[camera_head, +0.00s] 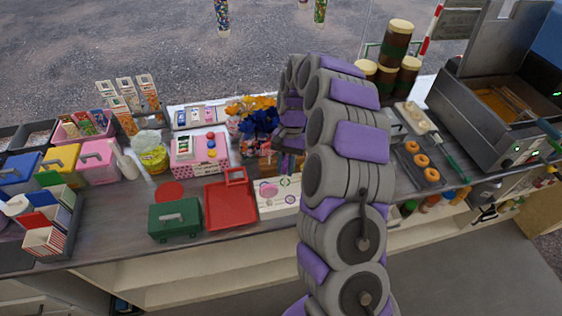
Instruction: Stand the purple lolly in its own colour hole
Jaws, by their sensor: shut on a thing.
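My gripper (290,162) is at the end of my curled arm, low over the counter behind the white holder block (291,204). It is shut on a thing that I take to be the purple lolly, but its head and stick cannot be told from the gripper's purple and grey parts. The block has coloured round marks on top, a pink one at the left and a green ring towards the back. My arm hides the block's right end. A pink-and-white box (185,152) to the left shows red and blue balls on top, with no purple one visible.
A red tray (231,208) and a green box (174,220) stand left of the block. Blue and orange flowers (259,117) stand behind. The counter's front edge is close.

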